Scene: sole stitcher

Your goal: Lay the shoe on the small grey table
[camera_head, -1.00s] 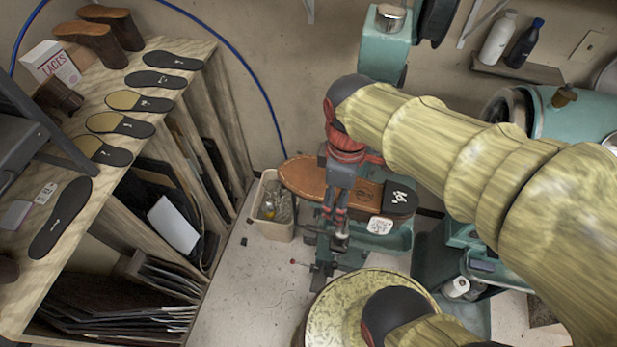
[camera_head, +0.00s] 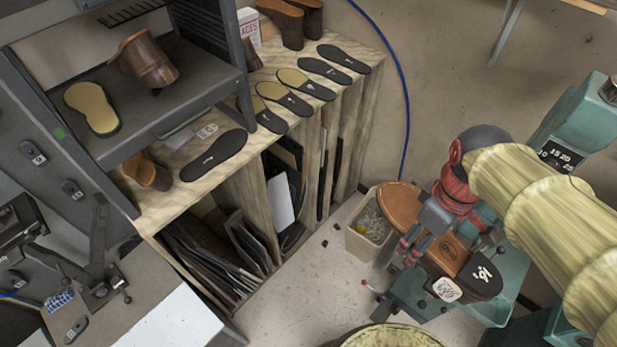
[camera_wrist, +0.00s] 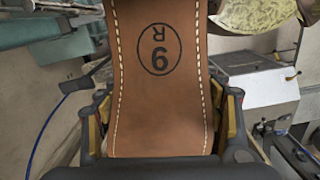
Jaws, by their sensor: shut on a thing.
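The shoe (camera_head: 447,252) lies sole up in my gripper (camera_head: 424,225), with a brown leather sole, a black heel with white writing and a white tag at its side. In the wrist view the shoe (camera_wrist: 160,90) fills the middle, showing pale stitching and an oval mark with 9 and R. The fingers of my gripper (camera_wrist: 162,125) are shut on its narrow waist, one on each side. A grey table surface (camera_head: 125,285) shows at the lower left, apart from the shoe; I cannot tell if it is the small grey table.
A wooden bench (camera_head: 225,170) carries several black soles. A grey rack (camera_head: 165,105) with a brown shoe and a tan sole stands at upper left. A bin (camera_head: 362,238) stands on the floor by the held shoe. A teal machine (camera_head: 578,125) is at right.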

